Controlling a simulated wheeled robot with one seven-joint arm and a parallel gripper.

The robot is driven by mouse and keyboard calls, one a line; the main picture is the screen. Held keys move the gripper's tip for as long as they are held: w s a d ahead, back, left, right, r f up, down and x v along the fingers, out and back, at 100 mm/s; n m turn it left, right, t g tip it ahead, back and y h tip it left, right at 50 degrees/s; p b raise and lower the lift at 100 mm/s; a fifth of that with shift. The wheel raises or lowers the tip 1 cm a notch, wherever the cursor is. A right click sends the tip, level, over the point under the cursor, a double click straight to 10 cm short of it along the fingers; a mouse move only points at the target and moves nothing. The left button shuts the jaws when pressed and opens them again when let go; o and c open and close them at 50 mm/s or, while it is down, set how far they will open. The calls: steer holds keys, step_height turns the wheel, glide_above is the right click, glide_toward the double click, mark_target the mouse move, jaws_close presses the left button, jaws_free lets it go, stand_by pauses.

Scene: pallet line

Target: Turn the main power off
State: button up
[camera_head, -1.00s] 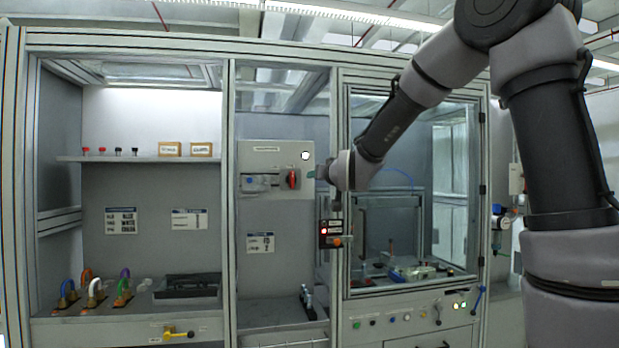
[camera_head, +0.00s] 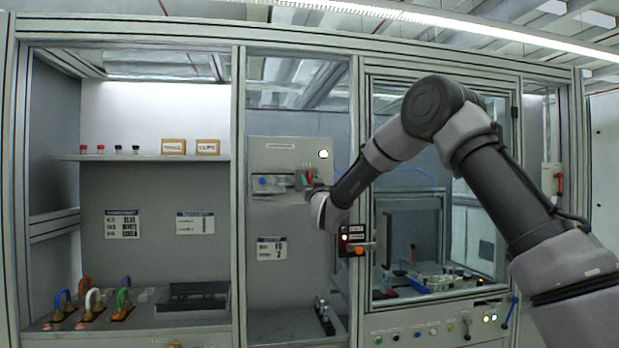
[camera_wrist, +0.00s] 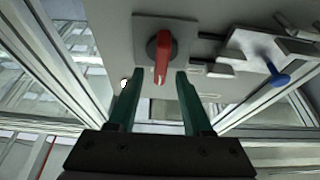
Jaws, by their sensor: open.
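The main power switch is a red rotary handle (camera_wrist: 162,56) on a dark round base and a grey square plate, on the light grey electrical panel (camera_head: 284,215). In the head view the red handle (camera_head: 308,178) is partly hidden by my gripper. My gripper (camera_wrist: 158,75) has two green fingers, spread apart, with the red handle between and just beyond their tips in the wrist view. I cannot tell whether a finger touches it. In the head view my gripper (camera_head: 304,182) is at the panel's right side.
A latch with a blue knob (camera_wrist: 276,72) is beside the switch. A white round lamp (camera_head: 323,154) is above it. A small black box with lit button (camera_head: 352,241) hangs on the frame post below my wrist. A glazed door (camera_head: 440,260) stands to the right.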

mark_target(310, 177)
steer(key=shift+x, duration=1.75)
jaws_close()
